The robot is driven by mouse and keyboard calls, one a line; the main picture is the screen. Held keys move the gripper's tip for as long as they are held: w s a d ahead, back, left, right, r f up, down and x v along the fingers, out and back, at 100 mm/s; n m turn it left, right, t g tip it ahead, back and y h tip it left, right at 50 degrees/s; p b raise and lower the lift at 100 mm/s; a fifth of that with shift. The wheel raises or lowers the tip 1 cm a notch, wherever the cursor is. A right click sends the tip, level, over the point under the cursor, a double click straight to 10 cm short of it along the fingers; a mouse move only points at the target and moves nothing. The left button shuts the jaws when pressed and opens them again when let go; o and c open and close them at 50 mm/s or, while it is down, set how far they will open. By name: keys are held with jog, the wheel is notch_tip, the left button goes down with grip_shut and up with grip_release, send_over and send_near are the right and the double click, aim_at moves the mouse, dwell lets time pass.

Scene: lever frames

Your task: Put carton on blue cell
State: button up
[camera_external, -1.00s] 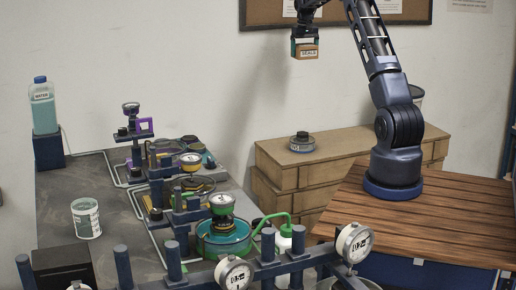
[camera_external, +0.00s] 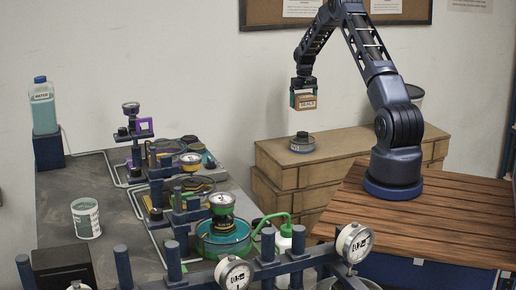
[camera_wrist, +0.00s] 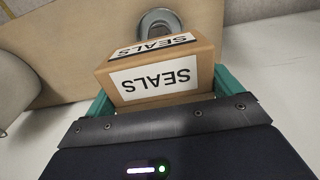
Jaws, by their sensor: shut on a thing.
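The carton (camera_external: 306,103) is a small brown box with a white SEALS label. My gripper (camera_external: 303,96) is shut on it and holds it in the air, above a grey round canister on the crates. In the wrist view the carton (camera_wrist: 165,75) sits between the two teal fingers, a little tilted. On the bench at left stand round cells: a teal one with green trim (camera_external: 223,243) at the front, a yellow-trimmed one (camera_external: 190,190) behind it, and a partly hidden dark dish (camera_external: 180,147) near the purple part. I cannot tell for sure which is the blue cell.
The grey canister (camera_external: 302,143) stands on the wooden crates (camera_external: 340,150) below the carton. A water bottle (camera_external: 42,105), a white tub (camera_external: 86,218) and posts with gauges (camera_external: 235,273) crowd the bench. Bare bench (camera_external: 75,180) shows at left.

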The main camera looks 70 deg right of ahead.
notch_tip(320, 180, down, 12)
jog(key=shift+r, duration=0.1)
dwell(0.5)
jog(key=o, duration=0.7)
jog(key=shift+o, duration=0.2)
